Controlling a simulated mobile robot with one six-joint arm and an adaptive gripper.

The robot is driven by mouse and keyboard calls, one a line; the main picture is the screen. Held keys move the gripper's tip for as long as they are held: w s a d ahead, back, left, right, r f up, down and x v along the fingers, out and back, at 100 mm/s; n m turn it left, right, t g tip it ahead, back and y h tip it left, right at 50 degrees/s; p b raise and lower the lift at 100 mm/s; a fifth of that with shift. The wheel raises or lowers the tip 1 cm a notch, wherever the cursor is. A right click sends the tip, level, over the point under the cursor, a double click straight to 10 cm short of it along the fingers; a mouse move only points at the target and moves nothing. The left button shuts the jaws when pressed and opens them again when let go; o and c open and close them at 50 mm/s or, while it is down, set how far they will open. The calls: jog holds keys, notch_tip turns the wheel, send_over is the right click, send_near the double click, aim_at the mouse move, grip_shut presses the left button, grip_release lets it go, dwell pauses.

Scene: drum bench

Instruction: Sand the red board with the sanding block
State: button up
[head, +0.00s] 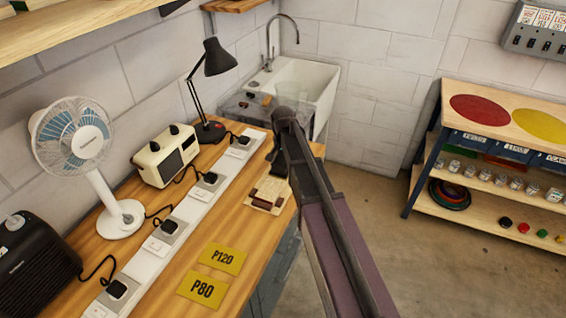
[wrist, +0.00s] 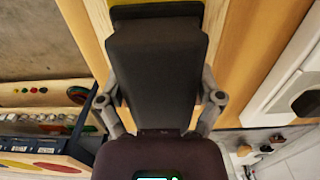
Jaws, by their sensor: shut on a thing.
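My gripper (head: 281,160) is over the far right part of the wooden bench, near its right edge. In the wrist view my gripper (wrist: 160,98) has its fingers on both sides of a dark grey block (wrist: 156,65), which looks like the sanding block, and is shut on it. A yellow strip shows beyond the block's far end; I cannot tell whether it is attached. In the head view a small pale wooden piece with dark red parts (head: 268,192) lies on the bench just below my gripper; it may be the red board. My arm hides part of the bench.
Yellow sheets marked P120 (head: 222,259) and P80 (head: 202,289) lie on the bench. A power strip (head: 187,217), fan (head: 75,143), radio (head: 165,155) and lamp (head: 211,95) stand to the left. A sink (head: 300,88) is behind; a shelf (head: 490,135) is right, across open floor.

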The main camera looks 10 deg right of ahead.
aim_at(279, 165)
jog(key=shift+w+d+f, duration=0.1)
jog(key=shift+w+d, duration=0.8)
jog(key=shift+w, duration=0.3)
jog(key=shift+s, duration=0.15)
jog(key=shift+s+a, duration=0.95)
jog(key=shift+s, duration=0.2)
jog(key=shift+s+a, duration=0.5)
jog(key=shift+s, duration=0.35)
jog(key=shift+s+a, duration=0.5)
jog(key=shift+s, duration=0.3)
jog(key=shift+s, duration=0.1)
